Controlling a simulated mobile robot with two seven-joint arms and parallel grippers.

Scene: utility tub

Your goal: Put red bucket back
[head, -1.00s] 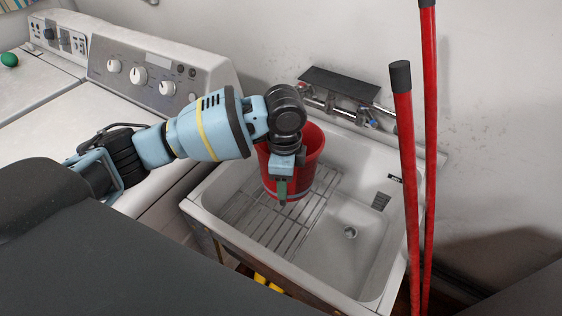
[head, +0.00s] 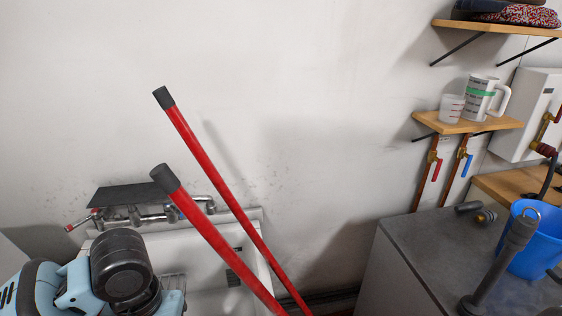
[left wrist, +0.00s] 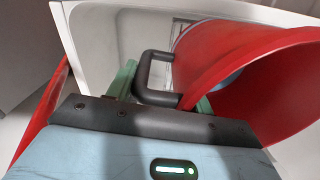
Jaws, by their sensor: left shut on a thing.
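The red bucket (left wrist: 245,70) fills the right of the left wrist view, tilted, with its open mouth facing right. My left gripper (left wrist: 163,92) has green fingers at the bucket's near edge and is shut on the bucket. In the head view only my left wrist shows at the bottom left, and the bucket is out of sight. The white utility tub (left wrist: 105,30) lies behind the bucket. My right gripper is not in view.
Two red poles (head: 215,170) lean in front of the tub. A grey counter (head: 415,240) at right holds a blue bucket (head: 540,245) and a black tool. A wooden wall shelf (head: 455,122) above holds measuring cups. Wall taps (head: 150,213) sit behind the tub.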

